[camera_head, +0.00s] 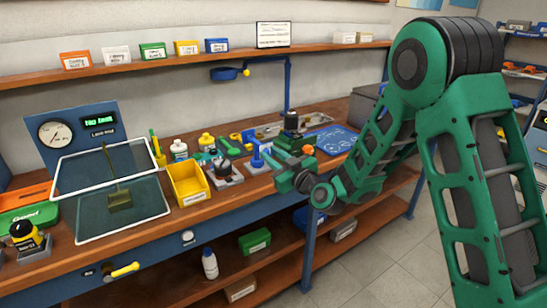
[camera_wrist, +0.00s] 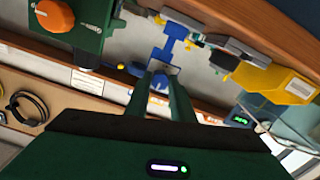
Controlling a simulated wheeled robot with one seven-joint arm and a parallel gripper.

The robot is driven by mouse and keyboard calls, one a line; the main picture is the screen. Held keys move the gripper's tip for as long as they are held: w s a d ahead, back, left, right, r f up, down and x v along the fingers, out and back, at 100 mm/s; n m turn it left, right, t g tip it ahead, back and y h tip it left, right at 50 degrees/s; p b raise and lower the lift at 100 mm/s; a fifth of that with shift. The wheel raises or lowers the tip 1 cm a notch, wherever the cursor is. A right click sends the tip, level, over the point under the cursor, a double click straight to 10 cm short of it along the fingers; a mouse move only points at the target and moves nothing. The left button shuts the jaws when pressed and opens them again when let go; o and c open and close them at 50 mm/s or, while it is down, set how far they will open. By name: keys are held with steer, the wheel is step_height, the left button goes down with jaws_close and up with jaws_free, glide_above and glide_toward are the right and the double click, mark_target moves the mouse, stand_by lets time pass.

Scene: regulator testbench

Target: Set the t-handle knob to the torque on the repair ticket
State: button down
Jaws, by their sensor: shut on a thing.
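A blue T-shaped handle (camera_head: 257,153) stands on the bench among small tools. In the wrist view the blue part (camera_wrist: 171,45) lies just beyond my fingertips. My gripper (camera_wrist: 163,72) has its two dark green fingers close around a small grey-blue piece, which seems to belong to this blue part; the exact contact is hidden. In the head view my gripper (camera_head: 272,172) is at the front of the bench beside it. A green block with an orange knob (camera_wrist: 55,18) is close by, its orange knob (camera_head: 307,150) also in the head view. A white card (camera_head: 273,34) stands on the shelf; its text is unreadable.
A yellow bin (camera_head: 190,183) and a glass-walled tray (camera_head: 120,205) stand left of the tools. A gauge panel (camera_head: 80,133) is behind the tray. Floor (camera_head: 390,265) is clear at the front right.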

steer(key=shift+r, duration=0.1)
steer(key=m, duration=0.4)
steer(key=shift+m, duration=0.4)
steer(key=m, duration=0.4)
steer(key=shift+w+d+m, duration=0.1)
steer(key=shift+m, duration=0.2)
steer(key=m, duration=0.4)
steer(key=shift+f+m, duration=0.2)
steer(key=shift+m, duration=1.9)
steer(key=c, duration=1.6)
jaws_free()
steer(key=shift+o, duration=0.4)
